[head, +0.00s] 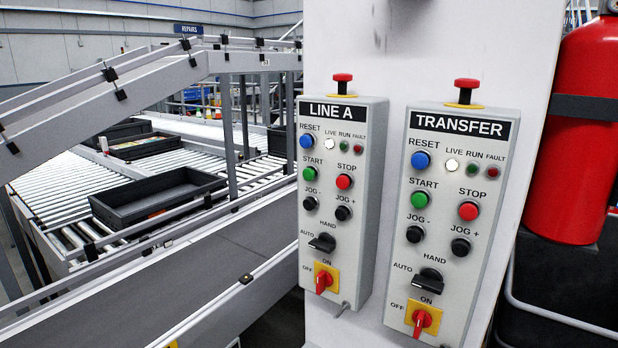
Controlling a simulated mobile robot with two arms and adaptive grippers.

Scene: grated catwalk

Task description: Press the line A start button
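The LINE A control box (340,200) is mounted on a pale panel in the middle of the head view. Its green START button (309,174) sits on the left side, below the blue RESET button (306,141) and above the black JOG - button (310,204). The red STOP button (344,182) is to its right. The LIVE lamp (329,144) looks white and bright. The RUN lamp (344,146) and FAULT lamp (357,149) look dark. Neither gripper shows in this view, and nothing covers the START button.
A similar TRANSFER box (450,220) stands close on the right, with its own green START button (419,200). Red mushroom buttons (343,78) top both boxes. A red extinguisher (575,140) hangs at the far right. Conveyors with dark trays (160,198) fill the left.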

